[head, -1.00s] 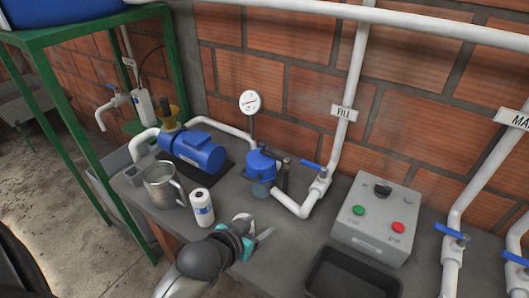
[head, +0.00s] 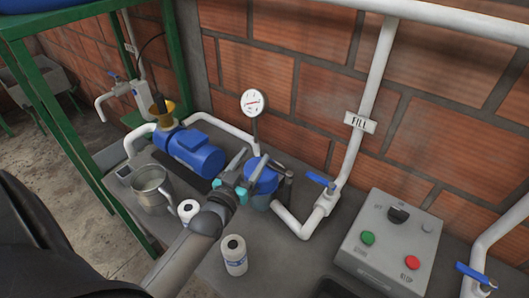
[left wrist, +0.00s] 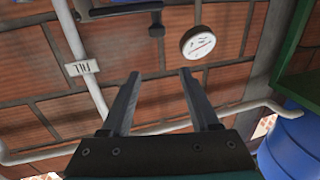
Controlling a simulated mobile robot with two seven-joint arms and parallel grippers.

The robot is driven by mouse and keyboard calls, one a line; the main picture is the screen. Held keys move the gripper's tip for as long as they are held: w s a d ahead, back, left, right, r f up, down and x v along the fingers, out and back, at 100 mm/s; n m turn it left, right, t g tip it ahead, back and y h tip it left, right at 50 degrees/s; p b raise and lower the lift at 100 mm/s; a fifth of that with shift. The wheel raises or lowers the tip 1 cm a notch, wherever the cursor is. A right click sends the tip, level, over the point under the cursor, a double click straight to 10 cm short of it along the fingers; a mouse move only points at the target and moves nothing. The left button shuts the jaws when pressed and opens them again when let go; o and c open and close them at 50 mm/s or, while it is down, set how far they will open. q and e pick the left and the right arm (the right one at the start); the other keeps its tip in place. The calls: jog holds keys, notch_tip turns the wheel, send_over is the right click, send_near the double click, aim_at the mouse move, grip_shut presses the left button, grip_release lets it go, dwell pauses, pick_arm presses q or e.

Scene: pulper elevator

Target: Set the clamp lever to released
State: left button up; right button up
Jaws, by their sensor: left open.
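The dark clamp lever (head: 284,172) stands at the right side of the blue round housing (head: 262,182) on the grey bench. In the left wrist view a dark lever with a knobbed end (left wrist: 130,8) shows at the top edge, beyond the fingertips. My left gripper (head: 249,163) is over the housing, left of the lever, with its fingers apart and nothing between them. In the left wrist view its two fingers (left wrist: 160,76) point at the brick wall. The gripper hides part of the housing. I cannot tell the lever's exact setting. My right gripper is not in view.
A pressure gauge (head: 252,102) rises behind the housing. The FILL pipe (head: 368,90) with a blue-handled valve (head: 321,180) is to the right, then a control box (head: 388,236). A blue motor (head: 190,152), metal jug (head: 152,188) and two white bottles (head: 235,256) are nearby.

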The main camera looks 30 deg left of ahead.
aim_at(262, 154)
pick_arm(q)
jog(key=w+f, duration=0.1)
jog(key=w, duration=0.1)
jog(key=w+f+b, duration=0.1)
jog(key=w, duration=0.1)
jog(key=w+f, duration=0.1)
jog(key=w, duration=0.1)
jog(key=shift+a+f, duration=0.4)
jog(key=shift+w+a+b, duration=0.15)
jog(key=shift+w+b, duration=0.15)
jog(key=shift+w, duration=0.5)
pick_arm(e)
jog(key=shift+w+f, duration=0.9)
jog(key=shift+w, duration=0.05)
pick_arm(q)
jog(key=shift+c, duration=0.2)
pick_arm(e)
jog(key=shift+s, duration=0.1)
pick_arm(q)
jog(key=shift+c, duration=0.9)
grip_shut()
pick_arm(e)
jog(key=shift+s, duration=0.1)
